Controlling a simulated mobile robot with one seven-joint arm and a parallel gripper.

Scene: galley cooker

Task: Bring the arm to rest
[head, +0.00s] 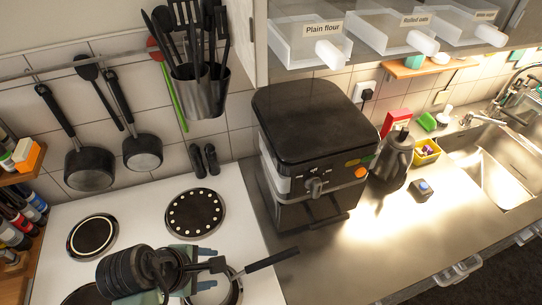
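My arm reaches in at the bottom left of the head view, over the white hob (140,222). My gripper (208,268) is above the front right part of the hob, its two blue-grey fingers spread apart. A dark part shows between the fingers; I cannot tell whether it belongs to the gripper or lies below it. Just under and right of the gripper is a pan (236,290) with a long black handle pointing right. The gripper and arm hide much of the pan, and I cannot tell whether they touch it.
A black air fryer (315,125) stands on the counter right of the hob. Beyond it are a dark kettle (396,158), a yellow tub (426,151) and a sink (495,165). Pans (88,165) and a utensil holder (200,92) hang on the wall.

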